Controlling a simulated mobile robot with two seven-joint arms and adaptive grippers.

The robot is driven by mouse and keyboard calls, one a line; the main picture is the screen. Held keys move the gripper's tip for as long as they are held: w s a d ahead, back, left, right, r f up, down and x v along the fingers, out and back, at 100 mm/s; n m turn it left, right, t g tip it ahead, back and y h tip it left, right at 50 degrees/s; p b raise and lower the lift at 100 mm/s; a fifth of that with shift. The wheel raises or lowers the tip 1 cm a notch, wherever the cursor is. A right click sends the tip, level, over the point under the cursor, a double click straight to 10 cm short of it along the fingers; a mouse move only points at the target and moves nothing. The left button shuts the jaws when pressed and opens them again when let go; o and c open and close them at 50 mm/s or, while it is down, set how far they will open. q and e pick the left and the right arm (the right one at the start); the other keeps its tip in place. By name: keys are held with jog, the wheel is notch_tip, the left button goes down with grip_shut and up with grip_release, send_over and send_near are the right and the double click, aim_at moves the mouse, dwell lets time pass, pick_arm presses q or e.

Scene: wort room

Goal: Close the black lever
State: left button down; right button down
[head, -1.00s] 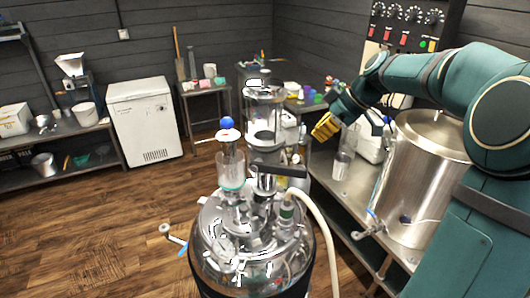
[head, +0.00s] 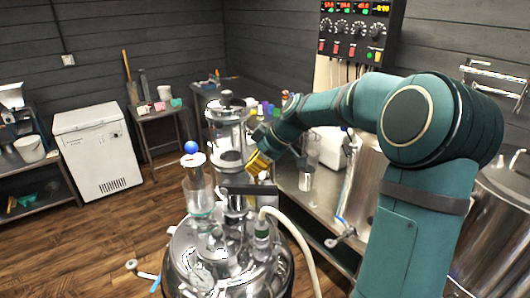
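The black lever (head: 252,189) sits on top of the shiny steel vessel (head: 205,255), near the glass column (head: 228,135). It lies roughly level, with its bar reaching to the right. My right gripper (head: 258,163), with yellow fingertips, comes in from the right and appears just above the lever in the picture. I see a gap between them and no clear contact. The fingers are small and seen at an angle, so I cannot tell whether they are open. My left gripper is not in view.
A pale hose (head: 300,238) curves from the vessel's top on the right. Behind my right arm are a steel bench (head: 310,205) and steel tanks (head: 368,185). Wooden floor is clear at left.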

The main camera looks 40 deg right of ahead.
aim_at(249, 185)
jog(key=shift+s+d+f, duration=0.15)
jog(key=shift+f, duration=0.75)
jog(key=shift+s+d+f, duration=0.1)
jog(key=shift+s+f, duration=0.05)
jog(key=shift+f, duration=0.75)
jog(key=b, duration=0.1)
jog(key=f+b, duration=0.1)
jog(key=b, duration=0.1)
jog(key=f+b, duration=0.1)
jog(key=shift+s+d+b, duration=0.25)
jog(key=shift+s+b, duration=0.05)
jog(key=shift+s, duration=0.05)
jog(key=shift+r, duration=0.1)
